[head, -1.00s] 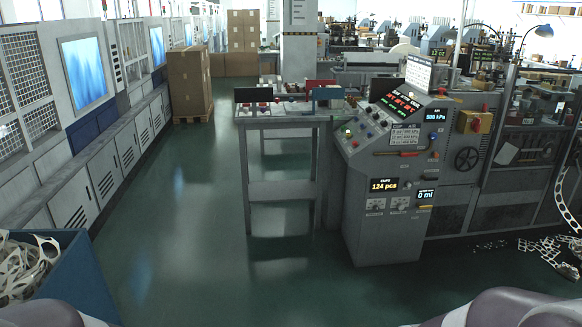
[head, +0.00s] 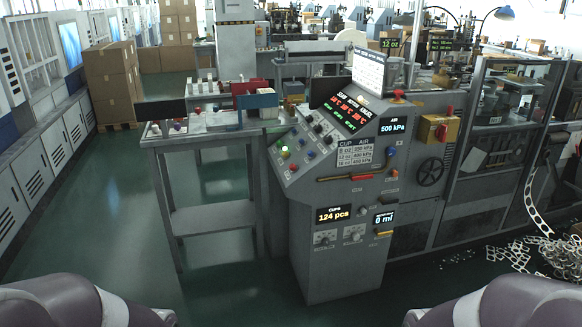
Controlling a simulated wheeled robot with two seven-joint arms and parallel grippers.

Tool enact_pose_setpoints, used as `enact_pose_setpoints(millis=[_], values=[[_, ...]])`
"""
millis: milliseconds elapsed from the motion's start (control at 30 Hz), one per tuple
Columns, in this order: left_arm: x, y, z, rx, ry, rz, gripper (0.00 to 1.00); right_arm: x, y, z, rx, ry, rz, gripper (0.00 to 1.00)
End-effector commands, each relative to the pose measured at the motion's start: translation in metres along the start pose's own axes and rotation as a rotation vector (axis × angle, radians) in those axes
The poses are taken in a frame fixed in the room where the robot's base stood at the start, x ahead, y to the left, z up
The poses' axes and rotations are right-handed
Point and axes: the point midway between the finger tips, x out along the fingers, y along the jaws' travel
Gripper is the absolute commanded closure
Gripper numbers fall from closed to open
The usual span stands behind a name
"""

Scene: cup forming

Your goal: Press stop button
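The grey control console (head: 341,268) stands a little right of centre in the head view. Its sloped panel (head: 303,150) carries a lit green button (head: 285,154) with small red, blue and dark buttons and knobs around it. Which one is the stop button cannot be read at this size.
A grey side table (head: 212,217) with red and blue bins stands left of the console. Stacked cardboard boxes (head: 112,85) stand behind at the left. Scrap strips (head: 535,255) lie on the floor at right. Green floor (head: 125,235) is open in front and left.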

Motion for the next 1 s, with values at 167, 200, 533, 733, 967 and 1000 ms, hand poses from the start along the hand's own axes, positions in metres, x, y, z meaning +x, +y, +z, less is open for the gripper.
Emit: enact_pose_setpoints(millis=[167, 200, 533, 733, 967, 1000], values=[[0.0, 0.0, 0.0, 0.0, 0.0, 0.0, 0.96, 0.0, 0.0, 0.0, 0.0, 0.0, 0.0, 0.57], [0.0, 0.0, -0.0001, 0.0, 0.0, 0.0, 1.0, 0.0, 0.0, 0.0, 0.0, 0.0, 0.0, 0.57], [0.0, 0.0, -0.0003, 0.0, 0.0, 0.0, 1.0, 0.0, 0.0, -0.0002, 0.0, 0.0, 0.0, 0.57], [0.0, 0.0, -0.0002, 0.0, 0.0, 0.0, 1.0, 0.0, 0.0, -0.0002, 0.0, 0.0, 0.0, 0.57], [0.0, 0.0, -0.0003, 0.0, 0.001, 0.0, 1.0, 0.0, 0.0, -0.0002, 0.0, 0.0, 0.0, 0.57], [0.0, 0.0, -0.0002, 0.0, 0.0, 0.0, 1.0, 0.0, 0.0, -0.0002, 0.0, 0.0, 0.0, 0.57]])
